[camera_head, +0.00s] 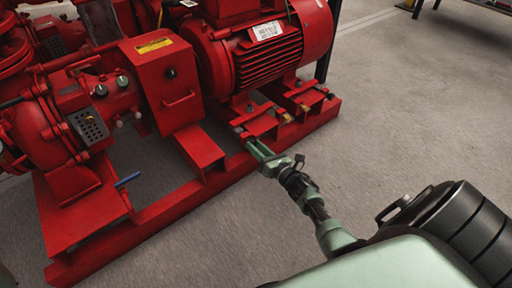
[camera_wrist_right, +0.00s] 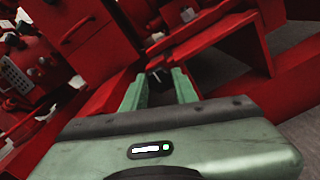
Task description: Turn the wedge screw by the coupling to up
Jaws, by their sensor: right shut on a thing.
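My right gripper (camera_head: 255,146) reaches in from the lower right to the near motor foot, at the end toward the coupling guard (camera_head: 163,85). Its green fingers are shut on the wedge screw by the coupling, which is mostly hidden between them in the head view. In the right wrist view the two fingers (camera_wrist_right: 160,80) point forward, with a small dark end of the wedge screw (camera_wrist_right: 157,74) between their tips. Which way the screw is turned is too small to tell. My left gripper is not in view.
The red motor (camera_head: 265,50) stands on the red base frame (camera_head: 310,122). Another wedge mount (camera_head: 305,97) sits farther right along its near side. A blue-handled lever (camera_head: 127,180) sticks out at the left.

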